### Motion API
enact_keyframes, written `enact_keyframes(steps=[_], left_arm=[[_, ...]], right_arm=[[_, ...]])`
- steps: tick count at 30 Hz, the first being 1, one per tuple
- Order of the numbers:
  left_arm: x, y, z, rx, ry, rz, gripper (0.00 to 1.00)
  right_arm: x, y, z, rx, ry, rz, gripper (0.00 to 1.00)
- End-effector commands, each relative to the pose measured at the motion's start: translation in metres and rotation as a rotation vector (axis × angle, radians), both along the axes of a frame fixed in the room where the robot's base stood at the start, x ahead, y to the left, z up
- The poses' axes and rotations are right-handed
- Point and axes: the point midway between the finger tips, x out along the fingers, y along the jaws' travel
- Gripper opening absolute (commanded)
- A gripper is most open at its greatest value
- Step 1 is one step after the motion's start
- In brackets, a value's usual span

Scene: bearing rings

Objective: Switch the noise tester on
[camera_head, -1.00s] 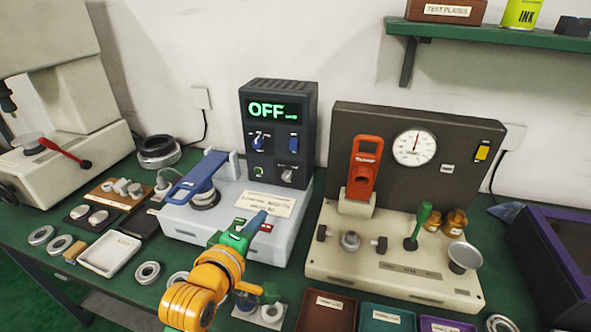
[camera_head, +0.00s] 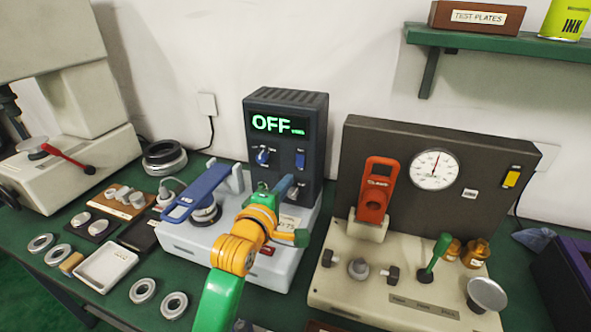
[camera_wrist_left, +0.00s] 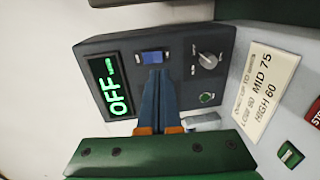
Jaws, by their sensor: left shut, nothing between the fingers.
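The noise tester has a dark control box (camera_head: 284,130) on a light grey base (camera_head: 185,240). Its green display (camera_head: 277,123) reads OFF, and shows sideways in the left wrist view (camera_wrist_left: 112,85). The box carries a blue knob (camera_head: 262,155) and a blue rocker switch (camera_head: 300,158), which also shows in the left wrist view (camera_wrist_left: 152,57). A grey rotary knob (camera_wrist_left: 208,59) and a small green button (camera_wrist_left: 207,98) sit on the same panel. My left gripper (camera_head: 287,184) is shut and empty, its blue fingertips in front of the panel, close to the rocker switch. Contact cannot be told. My right gripper is not in view.
A blue lever arm (camera_head: 196,192) stands on the tester base to the left of my gripper. A beige instrument with an orange handle (camera_head: 378,190) stands to the right. Several loose rings (camera_head: 142,291) and a white tray (camera_head: 106,267) lie at front left.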

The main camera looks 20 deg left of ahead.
Motion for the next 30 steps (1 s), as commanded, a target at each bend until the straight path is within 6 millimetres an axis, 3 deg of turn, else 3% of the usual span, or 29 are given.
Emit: enact_keyframes(steps=[3, 9, 23, 26, 30], left_arm=[[0.025, -0.001, -0.001, 0.002, 0.001, 0.0, 0.0], [0.056, -0.002, -0.005, 0.002, 0.0, 0.0, 0.0], [0.065, -0.002, -0.009, 0.001, -0.001, 0.0, 0.0], [0.068, -0.003, -0.017, -0.003, -0.028, -0.001, 0.0], [0.075, -0.003, -0.028, -0.01, -0.138, -0.001, 0.0]], right_arm=[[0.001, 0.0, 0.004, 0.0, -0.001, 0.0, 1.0], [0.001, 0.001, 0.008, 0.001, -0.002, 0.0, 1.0], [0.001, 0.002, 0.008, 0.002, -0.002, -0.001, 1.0], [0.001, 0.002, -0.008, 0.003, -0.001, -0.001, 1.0], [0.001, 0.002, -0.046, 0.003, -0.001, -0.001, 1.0]])
